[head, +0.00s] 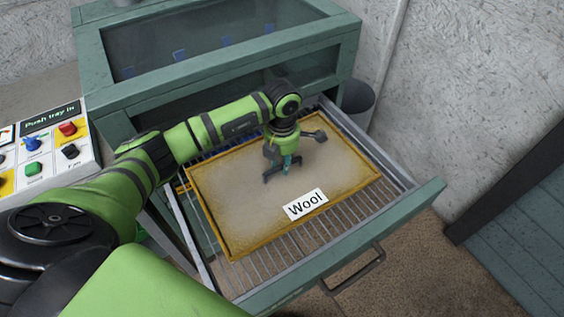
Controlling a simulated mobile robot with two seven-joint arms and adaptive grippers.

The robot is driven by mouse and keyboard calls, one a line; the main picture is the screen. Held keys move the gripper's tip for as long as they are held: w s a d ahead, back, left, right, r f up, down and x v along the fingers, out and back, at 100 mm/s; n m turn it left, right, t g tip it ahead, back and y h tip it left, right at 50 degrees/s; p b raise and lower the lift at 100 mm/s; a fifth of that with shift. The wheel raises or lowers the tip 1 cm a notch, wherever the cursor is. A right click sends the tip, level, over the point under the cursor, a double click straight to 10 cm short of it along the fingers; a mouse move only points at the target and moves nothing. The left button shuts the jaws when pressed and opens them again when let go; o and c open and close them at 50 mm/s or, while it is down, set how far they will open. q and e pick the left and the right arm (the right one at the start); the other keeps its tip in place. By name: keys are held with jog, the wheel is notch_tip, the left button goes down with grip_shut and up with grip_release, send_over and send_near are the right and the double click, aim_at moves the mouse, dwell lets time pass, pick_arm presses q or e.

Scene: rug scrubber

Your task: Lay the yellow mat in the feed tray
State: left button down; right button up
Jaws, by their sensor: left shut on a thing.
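The yellow mat (245,200) is a flat beige panel with a yellow border and a white "Wool" label. It is over the open feed tray (296,274), a green-fronted drawer with a wire rack floor. The mat appears to sit within the tray's sides; I cannot tell whether it rests on the wires or is held just above them. My left gripper (284,172) points down at the mat's middle and is shut on it, with a small teal part showing between the fingers. The exact grip is partly hidden by the fingers. My right gripper is not in view.
The green machine cabinet (90,50) with glass panels stands behind the tray. A control panel (40,150) with coloured buttons and a "Push tray in" sign is at the left. A dark grey bin (357,100) stands behind the tray's right side. Bare floor (420,255) lies at the right.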

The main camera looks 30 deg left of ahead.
aim_at(282, 164)
pick_arm(q)
jog(key=shift+w+f, duration=0.1)
jog(key=shift+f, duration=0.55)
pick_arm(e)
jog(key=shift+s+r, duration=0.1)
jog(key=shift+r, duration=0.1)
pick_arm(q)
jog(key=c, duration=1.1)
grip_release()
jog(key=shift+f, duration=0.1)
jog(key=shift+o, duration=0.2)
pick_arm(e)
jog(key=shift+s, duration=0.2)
pick_arm(q)
jog(key=shift+r, duration=0.55)
notch_tip(282, 164, up, 11)
jog(key=b, duration=0.2)
jog(key=shift+b, duration=0.4)
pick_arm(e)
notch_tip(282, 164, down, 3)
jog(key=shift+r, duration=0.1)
